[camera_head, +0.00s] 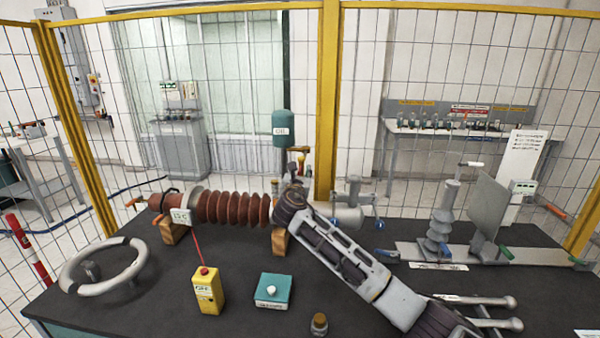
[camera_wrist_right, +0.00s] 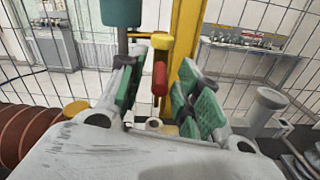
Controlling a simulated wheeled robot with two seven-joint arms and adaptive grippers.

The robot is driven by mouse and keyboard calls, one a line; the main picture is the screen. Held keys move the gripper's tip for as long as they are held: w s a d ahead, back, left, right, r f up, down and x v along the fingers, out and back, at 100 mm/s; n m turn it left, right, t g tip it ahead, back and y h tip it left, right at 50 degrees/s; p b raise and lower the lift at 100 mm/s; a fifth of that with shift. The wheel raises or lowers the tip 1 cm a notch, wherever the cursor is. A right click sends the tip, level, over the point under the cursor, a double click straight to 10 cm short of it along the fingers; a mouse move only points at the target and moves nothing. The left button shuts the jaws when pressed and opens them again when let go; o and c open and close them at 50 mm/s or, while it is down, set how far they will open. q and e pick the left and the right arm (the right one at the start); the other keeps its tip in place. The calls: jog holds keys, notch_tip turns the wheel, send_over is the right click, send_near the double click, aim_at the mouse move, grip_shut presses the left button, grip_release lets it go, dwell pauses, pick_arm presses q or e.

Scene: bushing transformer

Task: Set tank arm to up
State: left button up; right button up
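The teal oil tank (camera_head: 283,122) stands on a thin post behind the red ribbed bushing, and its lower end shows in the wrist view (camera_wrist_right: 121,12). Below it is the tank arm, a red handle (camera_wrist_right: 160,78) with a yellow top. In the wrist view the red part hangs downward from the yellow part. In the head view it is small and partly hidden behind my gripper. My right gripper (camera_wrist_right: 160,95) is open, its green-padded fingers on either side of the handle in the picture. I cannot tell whether they touch it. My left gripper is not in view.
The red ribbed bushing (camera_head: 235,208) lies left of my right gripper on wooden blocks. A grey ring (camera_head: 75,281), a yellow box (camera_head: 208,291) and a teal box (camera_head: 273,290) sit on the dark table. A yellow fence post (camera_head: 327,100) stands close behind the tank.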

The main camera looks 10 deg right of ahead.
jog(key=shift+w+d, duration=0.15)
jog(key=shift+w, duration=0.3)
grip_shut()
